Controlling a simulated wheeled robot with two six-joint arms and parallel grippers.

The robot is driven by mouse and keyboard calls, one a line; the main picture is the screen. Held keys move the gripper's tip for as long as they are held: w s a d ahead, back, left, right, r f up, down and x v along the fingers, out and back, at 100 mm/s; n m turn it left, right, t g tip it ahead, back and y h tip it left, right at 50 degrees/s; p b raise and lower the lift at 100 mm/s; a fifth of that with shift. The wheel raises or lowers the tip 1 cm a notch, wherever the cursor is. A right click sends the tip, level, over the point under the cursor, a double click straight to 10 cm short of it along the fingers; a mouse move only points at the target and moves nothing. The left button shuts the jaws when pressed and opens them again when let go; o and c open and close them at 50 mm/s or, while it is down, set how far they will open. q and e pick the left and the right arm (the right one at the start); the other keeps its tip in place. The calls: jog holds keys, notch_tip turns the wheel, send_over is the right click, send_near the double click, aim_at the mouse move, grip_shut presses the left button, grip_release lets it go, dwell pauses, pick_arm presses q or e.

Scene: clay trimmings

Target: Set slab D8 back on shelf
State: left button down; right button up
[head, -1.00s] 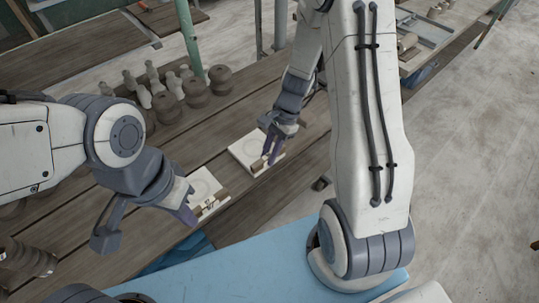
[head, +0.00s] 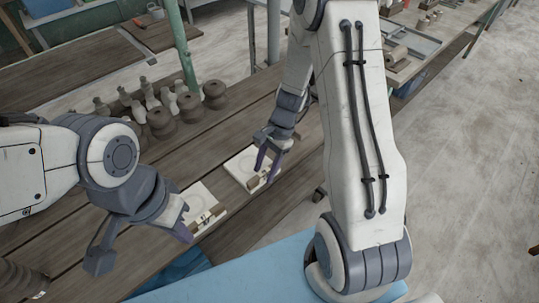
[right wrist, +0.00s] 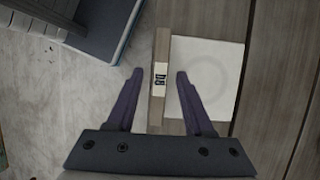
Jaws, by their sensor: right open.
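A white square slab (head: 238,164) with a faint ring mark lies on the wooden bench, with a brown strip along its front edge. In the right wrist view, this slab (right wrist: 220,85) has a strip (right wrist: 158,105) bearing a label that seems to read D8. My right gripper (head: 266,168) is open over that strip, one finger on each side of it; it also shows in the right wrist view (right wrist: 159,76). I cannot tell whether it touches. A second labelled slab (head: 197,195) lies further left. My left gripper (head: 184,225) is at it; its jaw opening is unclear.
Several brown and pale clay pieces (head: 190,106) stand behind the slabs on the bench (head: 120,185). A green post (head: 182,55) rises behind them. A blue surface (head: 235,275) is in front. Open concrete floor (head: 460,180) lies to the right.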

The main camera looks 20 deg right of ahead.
jog(key=v, duration=1.1)
jog(key=s+a+r+n+h, duration=0.1)
jog(key=s+a+r+n, duration=0.25)
jog(key=a+n, duration=0.2)
jog(key=s+a+r+n+h, duration=0.1)
jog(key=s+a+r+n, duration=0.1)
jog(key=s+a+n, duration=0.3)
jog(key=s+a+r+n, duration=0.1)
jog(key=s+a+n, duration=0.2)
jog(key=s+n, duration=0.2)
jog(key=s+a+n+t+h, duration=0.1)
jog(key=s+a+n, duration=0.2)
jog(key=s+n, duration=0.3)
jog(key=shift+r+t, duration=0.3)
jog(key=shift+r, duration=0.1)
jog(key=shift+a, duration=0.15)
